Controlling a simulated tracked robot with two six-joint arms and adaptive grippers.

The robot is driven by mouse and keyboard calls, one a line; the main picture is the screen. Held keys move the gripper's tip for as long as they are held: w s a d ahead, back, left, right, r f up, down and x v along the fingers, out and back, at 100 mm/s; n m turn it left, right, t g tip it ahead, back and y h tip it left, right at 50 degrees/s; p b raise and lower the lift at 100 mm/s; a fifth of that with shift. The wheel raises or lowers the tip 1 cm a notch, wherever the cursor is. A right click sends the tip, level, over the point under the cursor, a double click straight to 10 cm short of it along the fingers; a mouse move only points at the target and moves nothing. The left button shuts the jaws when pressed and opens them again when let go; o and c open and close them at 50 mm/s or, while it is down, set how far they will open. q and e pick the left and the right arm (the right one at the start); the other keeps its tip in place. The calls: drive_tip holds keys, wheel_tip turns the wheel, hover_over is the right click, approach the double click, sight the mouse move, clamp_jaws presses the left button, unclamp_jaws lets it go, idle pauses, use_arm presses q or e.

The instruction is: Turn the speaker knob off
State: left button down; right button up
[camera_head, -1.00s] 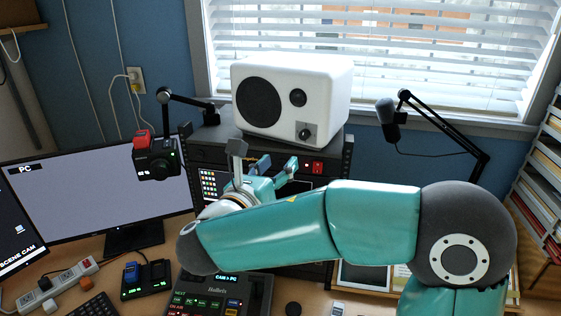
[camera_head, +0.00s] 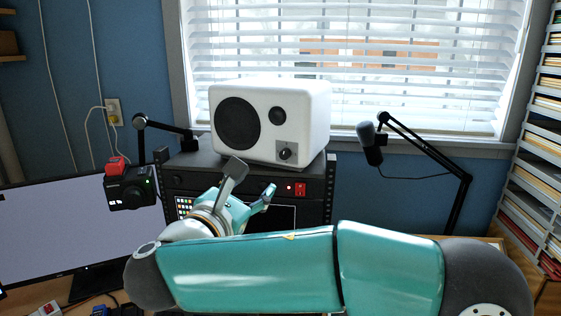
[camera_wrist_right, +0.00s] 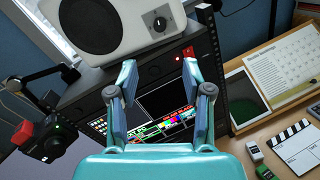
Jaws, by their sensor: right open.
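The white speaker (camera_head: 312,115) stands on top of the black equipment rack (camera_head: 325,205), lying on its side. Its knob (camera_head: 285,153) sits on a grey plate at the lower right of the front face. My right gripper (camera_head: 254,182) is in front of the rack, below and left of the knob, apart from it. In the right wrist view the speaker (camera_wrist_right: 148,17) and knob (camera_wrist_right: 159,23) show at the top. There my right gripper (camera_wrist_right: 162,78) is open and empty, its fingers pointing toward the rack front below the speaker. My left gripper is not in view.
A camera (camera_head: 128,190) on an arm stands left of the rack, above a monitor (camera_head: 60,235). A microphone (camera_head: 370,145) on a boom is to the right. A red switch (camera_head: 300,189) is on the rack front.

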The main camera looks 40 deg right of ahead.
sight(283, 156)
drive_tip(key=p+x, duration=0.3)
drive_tip(key=x, duration=1.1)
drive_tip(key=shift+d, duration=0.15)
clamp_jaws()
drive_tip(key=shift+p, duration=0.3)
